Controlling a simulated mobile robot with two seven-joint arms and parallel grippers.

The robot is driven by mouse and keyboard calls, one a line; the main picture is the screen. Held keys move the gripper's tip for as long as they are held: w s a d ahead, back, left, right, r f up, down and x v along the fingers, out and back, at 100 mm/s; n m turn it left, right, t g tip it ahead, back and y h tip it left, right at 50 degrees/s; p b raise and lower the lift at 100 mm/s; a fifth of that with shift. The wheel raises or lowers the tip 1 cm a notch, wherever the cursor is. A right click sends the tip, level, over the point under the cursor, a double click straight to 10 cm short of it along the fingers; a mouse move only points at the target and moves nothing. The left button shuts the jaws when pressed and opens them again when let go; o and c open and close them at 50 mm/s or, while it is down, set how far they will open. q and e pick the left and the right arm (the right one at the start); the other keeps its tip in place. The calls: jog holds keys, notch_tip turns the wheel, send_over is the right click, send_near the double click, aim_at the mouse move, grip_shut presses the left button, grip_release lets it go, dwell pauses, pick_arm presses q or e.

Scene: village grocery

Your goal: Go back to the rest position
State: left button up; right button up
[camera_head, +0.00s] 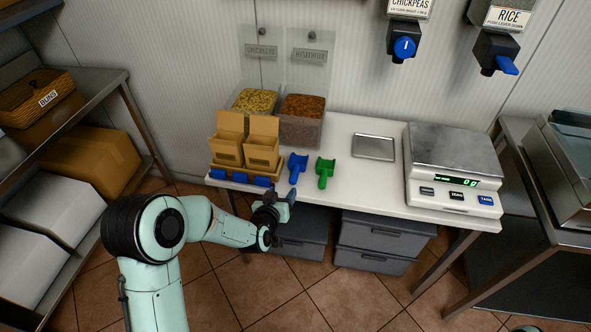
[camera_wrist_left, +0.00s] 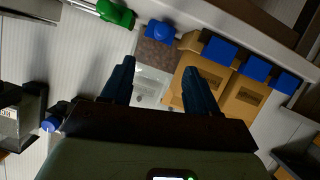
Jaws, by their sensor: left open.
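My left arm reaches in from the left in the head view, and its gripper (camera_head: 274,206) hovers at the front edge of the white table (camera_head: 345,180). In the left wrist view the two fingers of this gripper (camera_wrist_left: 160,92) are spread apart with nothing between them. Beyond the fingers are the blue scoop (camera_wrist_left: 160,30) and the cardboard boxes (camera_wrist_left: 240,95). My right gripper is not in view; only a small pale piece shows at the bottom right edge of the head view.
On the table are a blue scoop (camera_head: 296,167), a green scoop (camera_head: 324,172), two cardboard boxes (camera_head: 262,150), clear bins (camera_head: 302,125), a metal plate (camera_head: 373,147) and a scale (camera_head: 452,165). Grey crates (camera_head: 380,240) sit below. A shelf (camera_head: 95,85) stands left. Floor in front is clear.

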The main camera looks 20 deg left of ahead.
pick_arm(q)
jog(key=s+d+f+g+h+p, duration=0.1)
jog(key=s+d+f+g+p, duration=0.15)
jog(key=s+f, duration=0.45)
jog(key=s+d+f+g+h+p, duration=0.15)
jog(key=s+d+f+g, duration=0.35)
jog(key=f, duration=0.5)
jog(key=s+d+f+g+h, duration=0.1)
jog(key=s+d+f+g, duration=0.1)
jog(key=s, duration=0.5)
jog(key=s+d+f+g+h+p, duration=0.1)
jog(key=s+d+f+g, duration=0.1)
jog(key=s, duration=0.6)
jog(key=s+d+f+g+h, duration=0.1)
jog(key=s+d+f+g, duration=0.1)
jog(key=s, duration=0.5)
jog(key=shift+s+d+g+p, duration=0.25)
jog(key=shift+d+g+p, duration=0.2)
jog(key=shift+d, duration=0.15)
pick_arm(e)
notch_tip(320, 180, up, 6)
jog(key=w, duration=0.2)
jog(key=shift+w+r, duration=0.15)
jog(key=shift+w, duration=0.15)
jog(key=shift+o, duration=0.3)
